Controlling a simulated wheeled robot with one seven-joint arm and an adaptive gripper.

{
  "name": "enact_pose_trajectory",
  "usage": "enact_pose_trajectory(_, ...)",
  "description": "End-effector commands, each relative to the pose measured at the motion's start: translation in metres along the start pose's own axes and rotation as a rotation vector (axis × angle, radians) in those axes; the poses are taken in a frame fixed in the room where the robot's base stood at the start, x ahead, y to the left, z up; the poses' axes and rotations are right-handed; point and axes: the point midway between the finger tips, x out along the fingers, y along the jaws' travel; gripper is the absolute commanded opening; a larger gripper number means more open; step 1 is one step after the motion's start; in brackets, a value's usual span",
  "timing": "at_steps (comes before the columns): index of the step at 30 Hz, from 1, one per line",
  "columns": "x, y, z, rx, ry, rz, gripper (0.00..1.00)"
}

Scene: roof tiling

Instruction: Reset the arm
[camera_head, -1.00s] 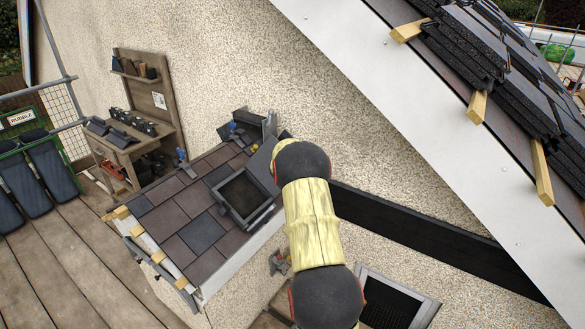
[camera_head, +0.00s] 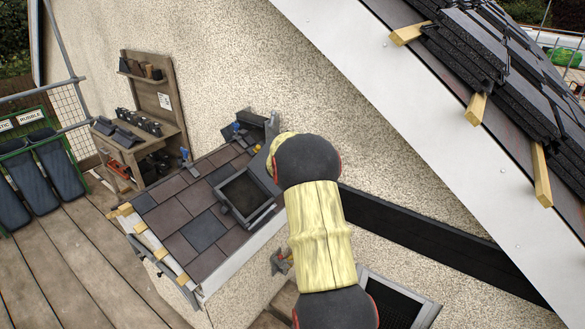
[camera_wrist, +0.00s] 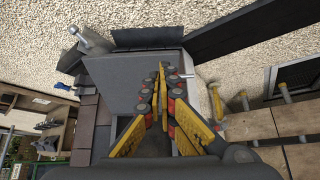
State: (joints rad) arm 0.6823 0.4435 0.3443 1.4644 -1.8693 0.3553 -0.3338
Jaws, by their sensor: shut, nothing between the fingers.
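My arm (camera_head: 318,225), in a pale yellow sleeve with dark joints, stands in front of the small tiled roof in the head view; it hides my gripper there. In the wrist view my gripper (camera_wrist: 161,75) shows yellow and dark fingers with red joints. Its tips are together with nothing between them. The fingers appear in front of a flat grey panel (camera_wrist: 115,80); I cannot tell whether they touch it.
The small tiled roof (camera_head: 180,210) carries a dark framed skylight (camera_head: 245,193). A wooden workbench (camera_head: 150,140) stands against the pebbled wall. Green-framed bins (camera_head: 58,165) stand at left. A large sloping roof (camera_head: 500,70) overhangs at right. The plank floor (camera_head: 70,270) has clear room.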

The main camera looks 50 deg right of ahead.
Motion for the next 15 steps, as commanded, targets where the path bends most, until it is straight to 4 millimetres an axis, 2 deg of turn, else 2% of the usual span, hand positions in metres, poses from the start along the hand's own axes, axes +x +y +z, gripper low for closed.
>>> enact_pose_trajectory(6, -0.025, 0.0, 0.011, -0.001, 0.0, 0.0, 0.0)
enact_pose_trajectory(15, -0.032, -0.001, 0.014, 0.0, 0.001, 0.0, 0.0)
